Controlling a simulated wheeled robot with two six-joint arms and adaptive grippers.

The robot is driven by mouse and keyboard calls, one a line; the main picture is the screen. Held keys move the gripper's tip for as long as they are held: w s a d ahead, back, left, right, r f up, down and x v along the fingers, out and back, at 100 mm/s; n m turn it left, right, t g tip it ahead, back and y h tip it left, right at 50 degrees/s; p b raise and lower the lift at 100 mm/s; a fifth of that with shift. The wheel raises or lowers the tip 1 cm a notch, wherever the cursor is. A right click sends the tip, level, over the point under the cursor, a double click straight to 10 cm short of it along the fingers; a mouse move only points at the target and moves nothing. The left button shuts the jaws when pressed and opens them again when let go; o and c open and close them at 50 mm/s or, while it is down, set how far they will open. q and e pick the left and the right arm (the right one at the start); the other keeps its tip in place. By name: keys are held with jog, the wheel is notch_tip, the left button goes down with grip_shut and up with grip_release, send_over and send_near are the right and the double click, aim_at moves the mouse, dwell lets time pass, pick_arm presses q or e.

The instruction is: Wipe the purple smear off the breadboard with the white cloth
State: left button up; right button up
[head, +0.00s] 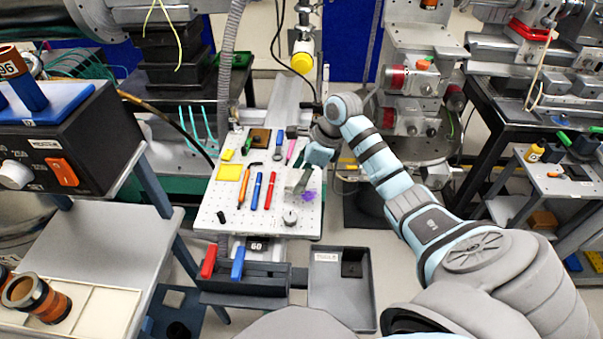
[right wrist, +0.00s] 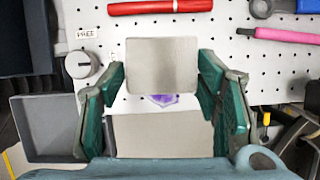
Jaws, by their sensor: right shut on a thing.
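The white perforated breadboard (head: 240,215) lies in the middle of the head view. The purple smear (head: 308,197) is near its right edge, and part of it shows in the right wrist view (right wrist: 163,100). My right gripper (head: 304,176) is low over the board's right side, beside the smear. In the right wrist view my right gripper (right wrist: 163,82) has its fingers on either side of a flat, pale grey square, which looks like the cloth (right wrist: 162,64). A second pale grey panel below it partly frames the smear. I cannot tell whether the cloth touches the board. My left gripper is out of view.
A round metal knob (head: 290,217) stands near the smear. A red pen (head: 270,190), a blue pen (head: 256,190), an orange tool (head: 243,187) and a pink tool (head: 291,150) lie on the board. A grey tray (head: 325,290) sits below the board's front edge.

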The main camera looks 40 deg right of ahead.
aim_at(294, 177)
notch_tip(294, 177, up, 3)
jog(key=shift+w+f+p, duration=0.1)
jog(key=shift+f+p, duration=0.1)
jog(key=shift+p, duration=0.7)
jog(key=shift+d+r, duration=0.1)
jog(key=shift+r, duration=0.3)
